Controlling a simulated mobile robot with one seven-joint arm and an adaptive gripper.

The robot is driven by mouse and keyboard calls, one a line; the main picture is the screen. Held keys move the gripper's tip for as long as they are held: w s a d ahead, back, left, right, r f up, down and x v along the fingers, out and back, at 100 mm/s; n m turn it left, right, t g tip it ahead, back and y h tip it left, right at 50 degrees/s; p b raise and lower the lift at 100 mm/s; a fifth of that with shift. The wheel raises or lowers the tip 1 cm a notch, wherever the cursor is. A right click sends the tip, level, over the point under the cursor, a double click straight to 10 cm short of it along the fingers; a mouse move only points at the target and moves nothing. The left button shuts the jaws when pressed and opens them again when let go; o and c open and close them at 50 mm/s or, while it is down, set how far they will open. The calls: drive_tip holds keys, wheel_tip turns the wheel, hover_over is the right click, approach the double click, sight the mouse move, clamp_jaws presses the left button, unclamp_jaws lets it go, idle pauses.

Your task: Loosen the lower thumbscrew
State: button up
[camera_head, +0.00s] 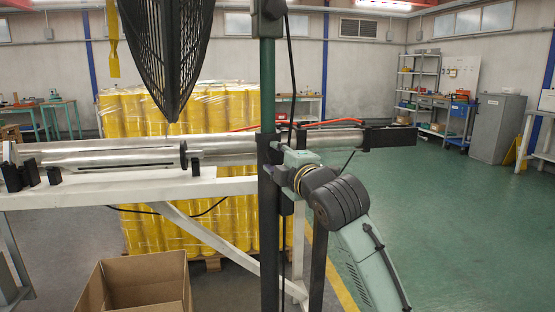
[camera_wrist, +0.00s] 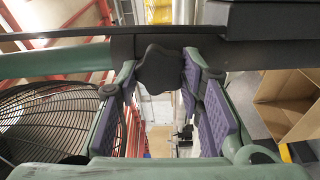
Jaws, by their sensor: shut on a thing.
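A dark, lobed thumbscrew (camera_wrist: 160,69) shows in the wrist view, in front of a dark bar. My gripper (camera_wrist: 158,80) has purple pads, one on each side of the thumbscrew, and is shut on it. In the head view my gripper (camera_head: 294,158) is beside the dark green upright post (camera_head: 268,90), reaching in from the lower right. The thumbscrew is hard to make out there, mostly hidden by the gripper and post. I cannot tell how far it is turned.
A long metal shaft (camera_head: 110,158) lies along a white frame (camera_head: 230,186) behind the post. A black fan cage (camera_head: 165,50) hangs at upper left. An open cardboard box (camera_head: 140,285) stands below. Wrapped yellow rolls (camera_head: 215,105) stand behind. The green floor at right is clear.

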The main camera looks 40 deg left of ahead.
drive_tip(key=o, duration=1.2)
drive_tip(key=shift+c, duration=0.2)
drive_tip(key=shift+d, duration=0.1)
drive_tip(key=v, duration=1.2)
drive_tip(key=shift+s, duration=0.1)
